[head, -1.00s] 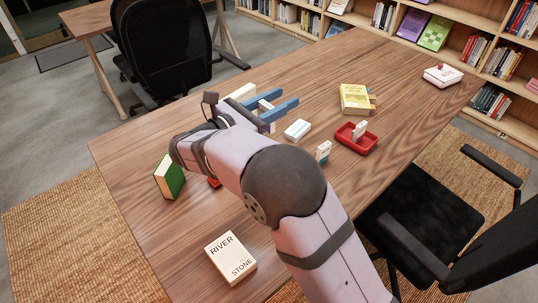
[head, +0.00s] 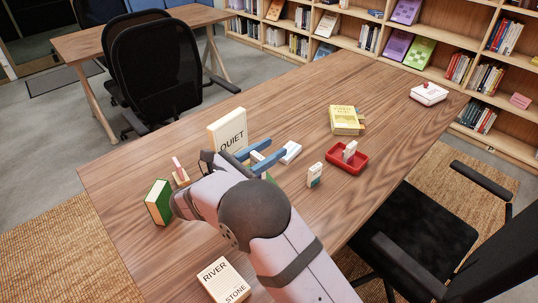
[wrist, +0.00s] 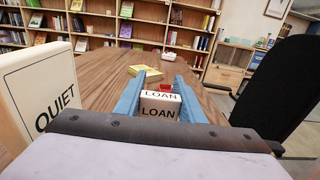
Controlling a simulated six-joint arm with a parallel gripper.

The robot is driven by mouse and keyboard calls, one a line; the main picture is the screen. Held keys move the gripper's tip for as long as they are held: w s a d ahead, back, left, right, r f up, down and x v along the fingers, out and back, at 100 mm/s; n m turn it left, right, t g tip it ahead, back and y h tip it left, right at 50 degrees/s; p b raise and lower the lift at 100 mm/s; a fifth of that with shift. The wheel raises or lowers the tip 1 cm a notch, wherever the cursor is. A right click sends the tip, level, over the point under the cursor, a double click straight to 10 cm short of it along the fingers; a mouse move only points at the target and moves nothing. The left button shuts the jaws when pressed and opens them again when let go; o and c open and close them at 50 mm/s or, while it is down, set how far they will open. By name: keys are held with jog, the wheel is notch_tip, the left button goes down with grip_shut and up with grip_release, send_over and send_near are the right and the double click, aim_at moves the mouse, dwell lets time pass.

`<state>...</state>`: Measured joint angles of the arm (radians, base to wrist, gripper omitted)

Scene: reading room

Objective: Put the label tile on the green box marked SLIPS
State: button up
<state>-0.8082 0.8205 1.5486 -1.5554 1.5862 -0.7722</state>
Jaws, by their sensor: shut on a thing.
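My gripper (head: 277,148) has two blue fingers and is shut on a small white tile (wrist: 160,106). In the wrist view the word LOAN shows twice between the fingers, on an upper and a lower band. In the head view the tile is a pale patch between the fingers (head: 257,157). A bit of green (head: 266,176) shows just below the near finger; most of it is hidden by my arm. I can read no SLIPS mark in any view. A small white box with a green-blue lower part (head: 315,176) stands to the right of my gripper.
The QUIET sign (head: 227,130) stands close behind my gripper, on the left in the wrist view (wrist: 38,100). A white box (head: 291,151) lies just beyond the fingertips. A red tray (head: 336,163), a yellow book (head: 344,121) and a green book (head: 158,202) are on the table.

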jog(key=shift+f, duration=0.8)
jog(key=shift+f, duration=0.1)
jog(key=o, duration=1)
jog(key=shift+o, duration=0.2)
jog(key=shift+s+a, duration=0.1)
jog(key=b+v, duration=0.1)
jog(key=v, duration=1)
jog(key=shift+s+a, duration=0.25)
jog(key=shift+s, duration=0.05)
jog(key=shift+r, duration=0.25)
